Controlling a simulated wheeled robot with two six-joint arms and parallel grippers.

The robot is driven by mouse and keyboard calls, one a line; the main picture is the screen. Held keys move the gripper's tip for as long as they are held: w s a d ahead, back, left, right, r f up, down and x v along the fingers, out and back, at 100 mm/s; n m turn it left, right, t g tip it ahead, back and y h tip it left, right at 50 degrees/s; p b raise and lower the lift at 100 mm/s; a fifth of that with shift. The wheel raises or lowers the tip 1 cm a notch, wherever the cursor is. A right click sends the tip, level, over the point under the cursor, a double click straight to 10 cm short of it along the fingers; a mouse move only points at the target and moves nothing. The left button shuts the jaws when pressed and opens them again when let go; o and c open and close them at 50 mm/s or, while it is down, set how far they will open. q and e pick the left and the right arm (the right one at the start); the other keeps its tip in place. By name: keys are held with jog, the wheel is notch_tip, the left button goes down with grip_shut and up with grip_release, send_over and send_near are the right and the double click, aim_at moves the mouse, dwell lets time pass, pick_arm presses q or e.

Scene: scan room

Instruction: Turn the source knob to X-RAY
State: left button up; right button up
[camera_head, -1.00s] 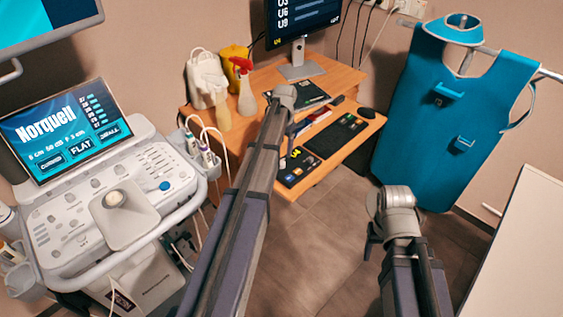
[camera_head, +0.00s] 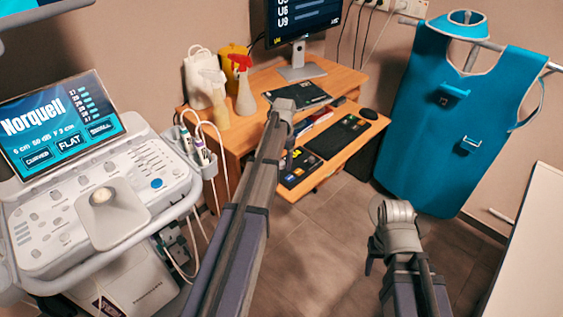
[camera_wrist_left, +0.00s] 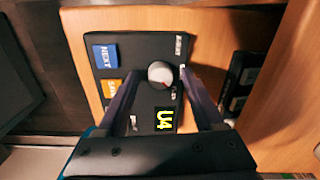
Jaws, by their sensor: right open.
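The source knob (camera_wrist_left: 160,73) is a round grey-white knob with a red mark, on a black control panel (camera_wrist_left: 138,48). The small print beside it is too blurred to read. The panel has a blue NEXT key, an orange key and a yellow U4 display. My left gripper (camera_wrist_left: 160,85) is open, one finger on each side of the knob; I cannot tell whether they touch it. In the head view the panel (camera_head: 297,168) lies on the desk's lower shelf, its knob hidden behind my left arm. My right gripper (camera_head: 372,258) is mostly hidden by its wrist, low in front, away from the desk.
The wooden desk (camera_head: 228,135) holds a monitor (camera_head: 305,25), spray bottles and a dark keyboard (camera_head: 338,137). An ultrasound cart (camera_head: 90,195) stands left. A blue apron (camera_head: 445,120) hangs at right. A white table edge (camera_head: 535,245) is at far right. Floor between is clear.

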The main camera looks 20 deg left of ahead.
pick_arm(q)
grip_shut()
dwell(0.3)
jog(key=shift+n, duration=0.3)
jog(key=n, duration=0.9)
jog(key=shift+g, duration=0.3)
jog(key=n, duration=0.5)
jog(key=shift+w+n, duration=0.1)
jog(key=shift+n, duration=0.3)
jog(key=shift+n+h, duration=0.3)
jog(key=shift+n, duration=1.9)
